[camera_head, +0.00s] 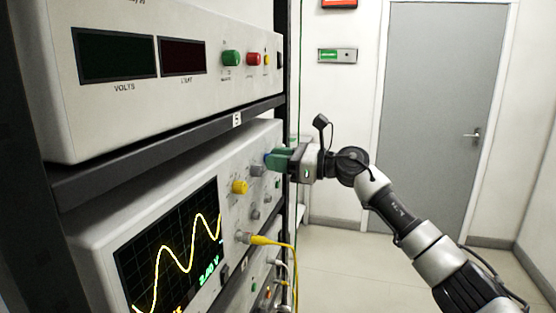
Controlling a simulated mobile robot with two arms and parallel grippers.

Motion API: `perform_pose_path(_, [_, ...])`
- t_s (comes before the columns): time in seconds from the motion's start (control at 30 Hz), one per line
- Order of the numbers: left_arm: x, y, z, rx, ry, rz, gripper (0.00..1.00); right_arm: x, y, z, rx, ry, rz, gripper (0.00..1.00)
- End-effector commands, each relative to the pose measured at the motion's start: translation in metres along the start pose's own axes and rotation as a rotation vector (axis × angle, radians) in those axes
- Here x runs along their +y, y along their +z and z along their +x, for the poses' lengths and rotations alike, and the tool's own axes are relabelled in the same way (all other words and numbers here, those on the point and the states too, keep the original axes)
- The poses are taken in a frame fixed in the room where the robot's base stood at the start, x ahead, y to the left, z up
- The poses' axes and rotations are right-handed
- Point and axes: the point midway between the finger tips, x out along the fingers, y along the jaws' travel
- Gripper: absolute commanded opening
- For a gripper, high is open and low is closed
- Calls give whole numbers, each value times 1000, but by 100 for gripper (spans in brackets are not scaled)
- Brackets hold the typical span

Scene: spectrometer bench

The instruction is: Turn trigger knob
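The oscilloscope (190,180) sits on the rack's middle shelf, with a yellow sine trace on its screen (175,250). Its panel has a yellow knob (239,187), a grey knob (258,170) and smaller grey knobs below. A bit of blue, apparently a knob (267,157), shows at the fingertips. The fingers hide most of it, and I cannot tell whether they grip it. No label for the trigger knob is readable. My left gripper is out of view.
A power supply (180,95) with green and red knobs sits on the dark shelf above. A yellow cable (275,242) plugs into the oscilloscope's lower panel and hangs down in front of the rack. Open floor (350,265) lies to the right, before a grey door (440,120).

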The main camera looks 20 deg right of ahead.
Motion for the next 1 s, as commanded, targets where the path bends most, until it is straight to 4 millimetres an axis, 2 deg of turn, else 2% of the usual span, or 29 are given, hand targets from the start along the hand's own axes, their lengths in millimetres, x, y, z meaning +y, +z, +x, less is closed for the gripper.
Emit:
perform_pose_path(0.27, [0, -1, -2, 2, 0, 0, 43, 0, 1, 0, 0, -1, 18, 0])
perform_pose_path(0.47, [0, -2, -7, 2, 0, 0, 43, -1, 2, 0, 0, -2, 99, 0])
perform_pose_path(1.0, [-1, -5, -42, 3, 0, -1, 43, -1, 4, 0, 0, -1, 576, 0])
